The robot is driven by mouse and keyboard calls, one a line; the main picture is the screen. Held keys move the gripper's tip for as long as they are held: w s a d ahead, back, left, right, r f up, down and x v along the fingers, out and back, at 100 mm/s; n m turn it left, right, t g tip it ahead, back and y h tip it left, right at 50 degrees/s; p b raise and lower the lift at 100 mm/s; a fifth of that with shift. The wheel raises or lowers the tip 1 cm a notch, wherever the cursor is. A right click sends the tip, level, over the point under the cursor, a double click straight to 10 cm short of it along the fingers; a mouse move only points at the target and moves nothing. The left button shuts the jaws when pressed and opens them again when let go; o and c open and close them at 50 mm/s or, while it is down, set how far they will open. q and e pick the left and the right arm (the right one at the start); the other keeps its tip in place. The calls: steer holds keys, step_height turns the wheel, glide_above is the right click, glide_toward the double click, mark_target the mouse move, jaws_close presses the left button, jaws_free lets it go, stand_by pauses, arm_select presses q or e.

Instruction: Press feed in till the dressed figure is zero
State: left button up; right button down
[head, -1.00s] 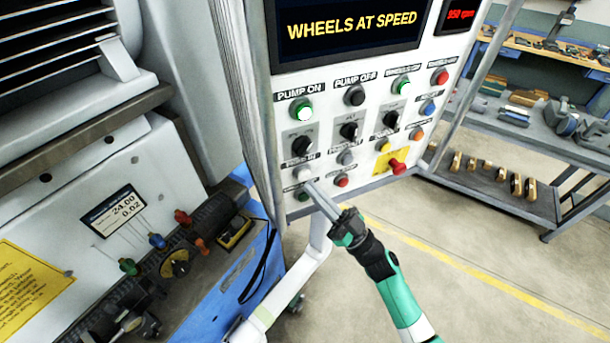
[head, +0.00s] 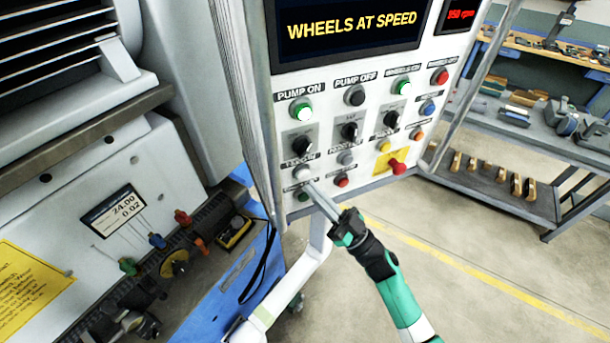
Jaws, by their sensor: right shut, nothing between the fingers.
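The control panel (head: 290,75) fills the upper middle. Its screen (head: 352,30) reads "WHEELS AT SPEED". A white button (head: 298,178) sits at the panel's lower left, under a label too small to read surely. My right gripper (head: 312,187) is shut and empty, its fingertips at or just in front of the panel, just below and right of the white button. I cannot tell whether they touch it. My left gripper is not in view.
A lit green button (head: 301,110), several dark selector knobs and a red button on a yellow plate (head: 398,167) share the panel. Coloured-handled tools lie on the machine's ledge at left. A shelf rack (head: 500,190) stands at right. The floor between is clear.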

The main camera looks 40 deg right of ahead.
steer(key=shift+w, duration=0.1)
stand_by(0.3)
steer(key=shift+w+d, duration=0.15)
steer(key=shift+w, duration=0.15)
steer(key=shift+w+d+b, duration=0.15)
steer(key=shift+w+b, duration=0.15)
steer(key=shift+w, duration=0.2)
stand_by(0.6)
stand_by(0.4)
steer(key=shift+s+a+p, duration=0.3)
steer(key=shift+s+p, duration=0.3)
steer(key=shift+s, duration=0.3)
